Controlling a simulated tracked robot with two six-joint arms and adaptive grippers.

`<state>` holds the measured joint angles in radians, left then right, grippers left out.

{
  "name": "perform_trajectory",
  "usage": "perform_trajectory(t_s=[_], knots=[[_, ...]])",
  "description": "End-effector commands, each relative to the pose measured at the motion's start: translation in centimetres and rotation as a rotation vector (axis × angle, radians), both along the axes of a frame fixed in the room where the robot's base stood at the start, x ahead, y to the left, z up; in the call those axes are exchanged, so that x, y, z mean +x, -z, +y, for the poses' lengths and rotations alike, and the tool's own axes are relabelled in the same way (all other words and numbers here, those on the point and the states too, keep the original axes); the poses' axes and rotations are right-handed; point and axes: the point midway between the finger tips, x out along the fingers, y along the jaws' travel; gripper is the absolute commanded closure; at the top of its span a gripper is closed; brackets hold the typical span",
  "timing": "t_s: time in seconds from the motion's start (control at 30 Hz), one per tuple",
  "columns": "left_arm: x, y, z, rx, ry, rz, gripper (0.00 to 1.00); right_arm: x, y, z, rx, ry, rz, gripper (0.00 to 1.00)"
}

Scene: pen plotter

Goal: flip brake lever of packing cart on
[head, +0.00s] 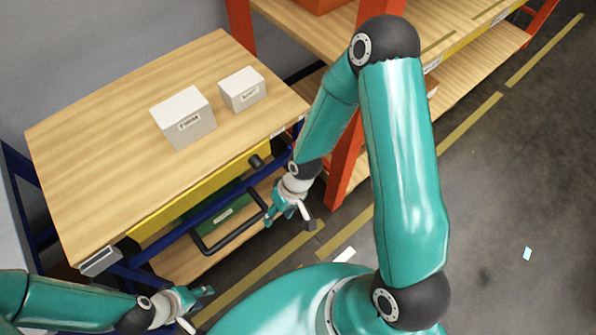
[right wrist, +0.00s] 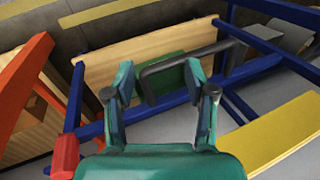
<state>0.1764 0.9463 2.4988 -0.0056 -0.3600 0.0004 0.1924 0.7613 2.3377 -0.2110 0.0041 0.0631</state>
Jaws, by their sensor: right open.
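The packing cart (head: 95,165) has a wooden top and a blue frame. A black bent bar (head: 232,241) sticks out from its near side; it also shows in the right wrist view (right wrist: 158,68), beyond the fingers. A short black knob (head: 257,162) sits under the top's edge. I cannot tell for sure which part is the brake lever. In the right wrist view a red piece (right wrist: 65,156) sits by a blue post. My right gripper (head: 289,219) is open and empty, just right of the bar. My left gripper (head: 199,307) looks open and empty, at the lower left.
Two white boxes (head: 183,118) (head: 242,90) stand on the cart top. A green item (head: 218,216) lies on the lower shelf. An orange rack (head: 345,165) with wooden shelves stands close behind my right arm. The grey floor (head: 510,200) at the right is mostly clear.

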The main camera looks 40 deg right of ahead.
Motion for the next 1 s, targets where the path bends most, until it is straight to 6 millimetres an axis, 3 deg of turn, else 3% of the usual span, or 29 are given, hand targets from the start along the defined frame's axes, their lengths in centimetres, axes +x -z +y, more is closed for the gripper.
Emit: perform_trajectory(t_s=[0.03, 0.2, 0.4, 0.53, 0.63, 0.73, 1.0], knots=[[0.0, 1.5, 0.0, 0.000, 0.000, 0.000, 0.60, 2.4, -0.7, -0.9, -0.014, -0.039, -0.028, 0.44], [0.0, 3.9, 0.0, 0.000, 0.000, 0.000, 0.60, 7.0, -6.5, -5.4, -0.124, -0.168, -0.045, 0.44], [0.0, 5.8, 0.0, 0.000, 0.000, 0.000, 0.60, 8.4, -14.0, -10.9, -0.278, -0.221, -0.028, 0.44], [0.0, 6.2, 0.0, 0.000, 0.000, 0.000, 0.60, 8.1, -16.6, -12.8, -0.333, -0.224, -0.010, 0.44], [0.0, 6.2, 0.0, 0.000, 0.000, 0.000, 0.60, 8.0, -16.8, -13.3, -0.346, -0.223, -0.002, 0.44], [0.0, 6.3, 0.0, 0.000, 0.000, 0.000, 0.60, 7.9, -15.8, -13.3, -0.346, -0.226, 0.002, 0.44], [0.0, 6.7, 0.0, 0.000, 0.000, 0.000, 0.60, 7.8, -10.6, -13.3, -0.345, -0.227, 0.006, 0.44]])
